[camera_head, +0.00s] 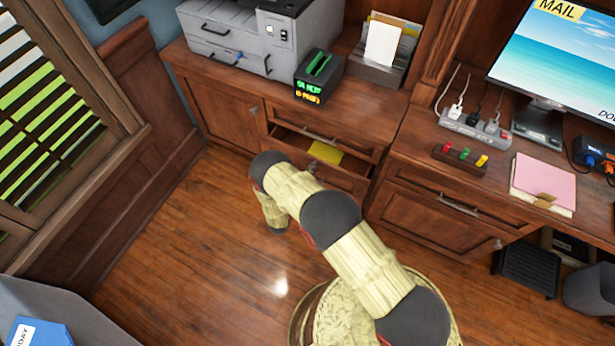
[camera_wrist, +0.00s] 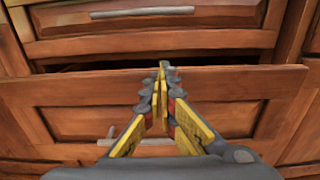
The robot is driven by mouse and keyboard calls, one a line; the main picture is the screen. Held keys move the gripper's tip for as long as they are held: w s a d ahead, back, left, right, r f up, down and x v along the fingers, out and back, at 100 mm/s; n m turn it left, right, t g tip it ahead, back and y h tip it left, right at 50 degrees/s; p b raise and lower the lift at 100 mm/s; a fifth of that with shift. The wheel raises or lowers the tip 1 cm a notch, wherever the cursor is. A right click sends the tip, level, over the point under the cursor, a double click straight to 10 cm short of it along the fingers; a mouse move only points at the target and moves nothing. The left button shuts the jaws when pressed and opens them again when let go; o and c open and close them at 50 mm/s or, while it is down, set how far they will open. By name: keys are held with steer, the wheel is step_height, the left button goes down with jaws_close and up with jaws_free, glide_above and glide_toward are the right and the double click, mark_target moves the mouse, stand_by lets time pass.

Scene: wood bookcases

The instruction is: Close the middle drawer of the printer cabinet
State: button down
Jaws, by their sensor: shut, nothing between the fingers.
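The printer cabinet (camera_head: 210,110) is wood and stands against the back wall under the printer. Its middle drawer (camera_head: 342,181) is pulled partly out, with a yellow item (camera_head: 326,152) visible inside. In the wrist view the drawer front (camera_wrist: 240,105) spans the picture, with a dark gap above it below the upper drawer (camera_wrist: 150,40). My gripper (camera_wrist: 162,68) is shut and empty, its yellow-sided fingers together in front of the drawer's top edge. Whether the fingertips touch the drawer cannot be told. In the head view my arm hides the gripper and part of the drawer front.
The printer (camera_head: 245,40) and a small black display box (camera_head: 316,78) stand on the cabinet top. A desk with a monitor (camera_head: 560,60) is at right. The wood floor (camera_head: 180,240) at left is clear.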

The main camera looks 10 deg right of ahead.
mark_target(318, 158)
steer(key=shift+w+d, duration=0.2)
steer(key=shift+w, duration=0.1)
steer(key=b+x, duration=0.1)
steer(key=x, duration=0.3)
steer(key=shift+w+d+b, duration=0.2)
steer(key=shift+w+b, duration=0.1)
steer(key=shift+b, duration=0.05)
steer(key=shift+s+a, duration=0.4)
steer(key=p+v, duration=0.1)
steer(key=v, duration=1.2)
steer(key=shift+p, duration=0.35)
steer(key=shift+d+f, duration=0.1)
